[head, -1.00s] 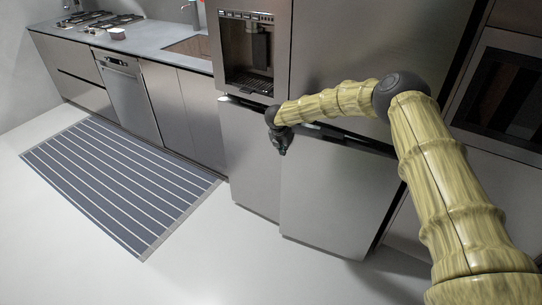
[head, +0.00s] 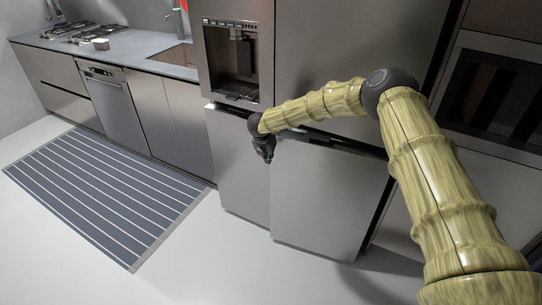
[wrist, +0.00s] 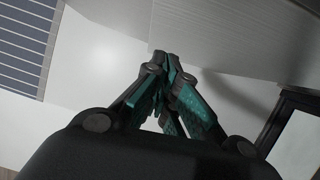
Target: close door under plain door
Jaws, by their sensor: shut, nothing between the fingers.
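The plain upper door (head: 345,50) of the steel fridge is to the right of the door with the dispenser. Below it is the lower right door (head: 325,205), a flat grey panel. Its bottom edge sits slightly forward of the lower left door (head: 238,165), so it looks a little ajar; how far is hard to tell. My gripper (head: 267,158) is shut and empty, pointing down in front of the seam between the two lower doors, near their tops. The wrist view shows its fingers (wrist: 160,75) together, with a grey panel beyond them. Whether it touches a door cannot be told.
A dispenser recess (head: 236,62) is in the upper left door. A striped runner (head: 105,195) lies on the floor to the left, before the counter cabinets (head: 180,115). A built-in oven (head: 497,95) stands at the right. The pale floor in front is clear.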

